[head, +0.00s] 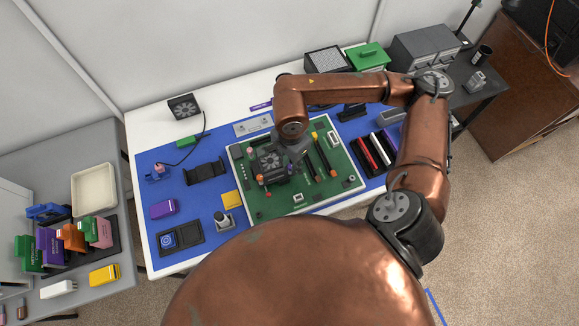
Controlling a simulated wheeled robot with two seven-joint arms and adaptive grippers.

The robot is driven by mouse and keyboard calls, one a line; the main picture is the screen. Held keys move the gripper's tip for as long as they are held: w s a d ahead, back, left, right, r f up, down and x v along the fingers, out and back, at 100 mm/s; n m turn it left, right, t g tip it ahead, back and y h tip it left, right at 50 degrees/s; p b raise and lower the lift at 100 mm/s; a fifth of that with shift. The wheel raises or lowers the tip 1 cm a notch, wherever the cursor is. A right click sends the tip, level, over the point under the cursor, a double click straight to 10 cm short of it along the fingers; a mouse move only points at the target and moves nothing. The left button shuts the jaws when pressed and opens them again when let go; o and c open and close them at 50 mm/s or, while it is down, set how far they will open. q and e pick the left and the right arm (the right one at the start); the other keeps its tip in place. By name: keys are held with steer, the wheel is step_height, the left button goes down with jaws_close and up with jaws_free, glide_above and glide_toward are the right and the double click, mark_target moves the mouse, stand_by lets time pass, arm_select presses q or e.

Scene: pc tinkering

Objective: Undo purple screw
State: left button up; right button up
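The green circuit board (345,182) lies on the blue mat. A black fan cooler (268,163) sits on its left half, with small coloured screw heads around it. A small purple spot (291,169) shows at the cooler's right side, just below my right gripper; it looks like the purple screw, but it is too small to be sure. My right gripper (297,157) points down over the board, close to the cooler's right edge. Its fingertips are small and dark, so I cannot tell whether they are open or touching anything. My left gripper is not in view.
Memory sticks (374,150) lie right of the board. A black bracket (205,172), a purple box (163,208) and a fan (184,106) are on the left. A grey side table (100,150) holds coloured boxes. The mat's lower left has some free room.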

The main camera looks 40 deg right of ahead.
mark_target(290, 166)
steer(key=shift+o, duration=0.5)
steer(key=shift+r+p, duration=1.55)
steer(key=shift+r, duration=1.55)
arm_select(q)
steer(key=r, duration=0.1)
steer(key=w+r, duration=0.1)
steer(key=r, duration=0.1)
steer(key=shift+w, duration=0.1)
arm_select(e)
steer(key=shift+f, duration=0.1)
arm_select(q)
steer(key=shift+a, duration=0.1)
arm_select(e)
step_height(290, 166, up, 12)
